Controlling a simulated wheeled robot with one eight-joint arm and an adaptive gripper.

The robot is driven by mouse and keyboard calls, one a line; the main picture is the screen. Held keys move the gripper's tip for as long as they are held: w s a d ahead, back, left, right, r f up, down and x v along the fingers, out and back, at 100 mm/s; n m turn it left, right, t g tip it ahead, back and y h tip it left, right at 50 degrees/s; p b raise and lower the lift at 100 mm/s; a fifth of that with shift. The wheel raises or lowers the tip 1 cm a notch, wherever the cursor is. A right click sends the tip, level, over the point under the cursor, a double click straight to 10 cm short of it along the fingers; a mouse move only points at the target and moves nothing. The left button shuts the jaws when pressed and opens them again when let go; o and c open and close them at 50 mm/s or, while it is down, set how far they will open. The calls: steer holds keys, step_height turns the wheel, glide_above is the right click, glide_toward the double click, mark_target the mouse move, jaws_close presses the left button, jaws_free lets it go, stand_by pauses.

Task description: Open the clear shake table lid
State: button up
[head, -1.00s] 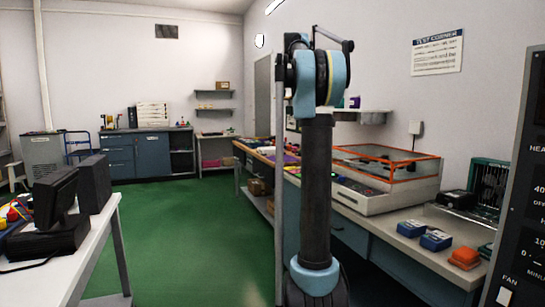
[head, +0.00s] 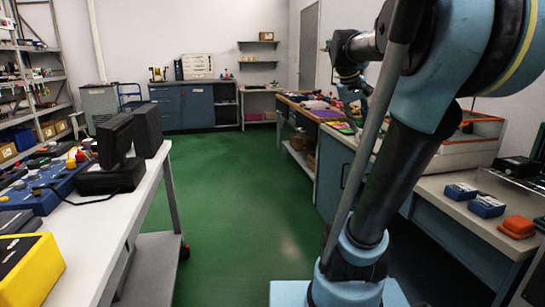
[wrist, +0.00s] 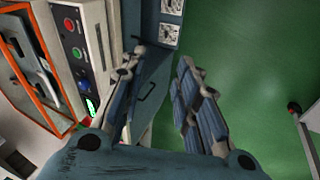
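The clear shake table lid, edged in orange, shows at the left of the wrist view (wrist: 47,112). In the head view, part of the orange edging (head: 480,116) shows at the right, and my arm hides the rest. The lid looks down, though its full outline is not visible. My gripper (wrist: 158,66) is open and empty, beside the front panel and over the bench front and green floor. It touches nothing that I can see.
Two blue boxes (head: 487,206) and an orange block (head: 517,227) lie on the right bench. A white table (head: 105,232) with monitors and a yellow case (head: 28,266) stands at the left. The green floor (head: 235,215) between is clear.

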steer(key=s+a+f+y, duration=0.1)
steer(key=s+a+f, duration=0.3)
steer(key=s+f, duration=0.4)
steer(key=s+a+f+y, duration=0.25)
steer(key=s+f, duration=0.25)
steer(key=f, duration=0.6)
steer(key=s+a+f+y, duration=0.1)
steer(key=s+a+f, duration=0.3)
steer(key=s+f, duration=0.4)
steer(key=w+d+r+h, duration=0.4)
steer(key=w+d+r, duration=0.4)
steer(key=w, duration=0.3)
steer(key=w+d+r+h, duration=0.4)
steer(key=w+d+r, duration=0.3)
steer(key=w, duration=0.4)
steer(key=w+d+r+h, duration=0.3)
steer(key=w, duration=0.5)
steer(key=w+d+r+n+h, duration=0.1)
steer(key=w+d+r+h, duration=0.1)
steer(key=w+r, duration=0.35)
steer(key=w+d+r+h, duration=0.2)
steer(key=w+d+h, duration=0.1)
steer(key=w, duration=0.6)
steer(key=shift+n+t+y, duration=0.25)
steer(key=shift+n+t, duration=0.05)
steer(key=shift+t, duration=0.1)
steer(key=x, duration=1.7)
steer(key=shift+w+f, duration=0.1)
steer(key=shift+f, duration=0.05)
steer(key=shift+c, duration=0.6)
